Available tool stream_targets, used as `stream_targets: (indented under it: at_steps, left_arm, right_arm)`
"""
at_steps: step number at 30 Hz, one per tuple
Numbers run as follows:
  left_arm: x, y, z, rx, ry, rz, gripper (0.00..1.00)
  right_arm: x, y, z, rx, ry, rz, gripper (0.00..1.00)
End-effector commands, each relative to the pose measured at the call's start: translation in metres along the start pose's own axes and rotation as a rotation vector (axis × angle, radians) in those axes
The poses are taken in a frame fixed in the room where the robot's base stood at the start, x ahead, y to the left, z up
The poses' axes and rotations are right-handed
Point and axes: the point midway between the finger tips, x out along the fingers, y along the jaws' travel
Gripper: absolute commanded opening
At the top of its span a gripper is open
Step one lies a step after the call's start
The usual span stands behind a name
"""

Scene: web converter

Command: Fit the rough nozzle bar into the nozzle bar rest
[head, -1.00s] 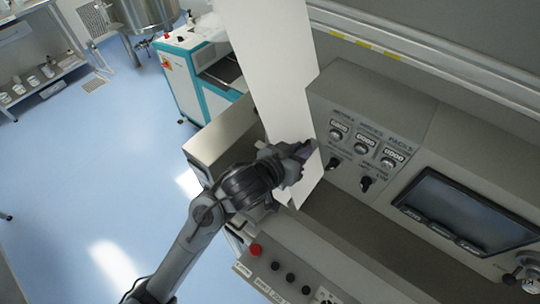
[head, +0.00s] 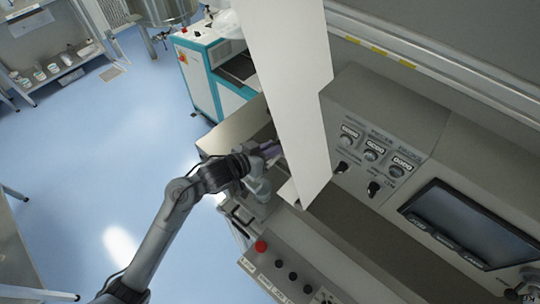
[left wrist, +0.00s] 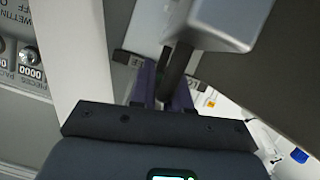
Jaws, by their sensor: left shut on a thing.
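My left gripper (head: 268,150) is at the left edge of the hanging white web, above the machine's left end. In the left wrist view its purple fingers (left wrist: 163,82) are shut on a dark stem. The stem joins a grey metal block, which I take to be the rough nozzle bar (left wrist: 228,22). The block runs out of the top of that view. In the head view the web and gripper hide most of it. I cannot pick out the nozzle bar rest with certainty. My right gripper is not in view.
The white web (head: 290,90) hangs close to the gripper's right. A grey console with dials and a dark screen (head: 470,228) stands to the right. A lower panel has a red button (head: 261,246). A teal-and-white cabinet (head: 205,80) stands behind. Blue floor is free at left.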

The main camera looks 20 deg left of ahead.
Motion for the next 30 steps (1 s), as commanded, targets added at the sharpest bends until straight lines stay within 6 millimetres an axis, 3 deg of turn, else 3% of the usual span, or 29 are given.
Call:
stream_targets:
  at_steps: [9, 23, 24, 28, 30]
  left_arm:
    - [0.013, -0.006, 0.031, -0.002, 0.0, 0.0, 0.0]
    - [0.014, -0.007, 0.035, -0.001, 0.001, 0.0, 0.0]
    - [0.014, -0.007, 0.036, -0.001, -0.001, 0.0, 0.23]
    - [0.014, -0.007, 0.036, -0.001, -0.002, 0.0, 0.42]
    - [0.014, -0.007, 0.036, -0.001, -0.002, 0.0, 0.42]
  right_arm:
    - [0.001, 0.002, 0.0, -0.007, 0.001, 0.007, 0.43]
    - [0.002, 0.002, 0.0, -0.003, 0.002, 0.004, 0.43]
    - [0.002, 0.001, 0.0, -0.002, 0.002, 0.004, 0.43]
    - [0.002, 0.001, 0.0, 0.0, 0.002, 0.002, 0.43]
    - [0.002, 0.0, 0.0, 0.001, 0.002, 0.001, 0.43]
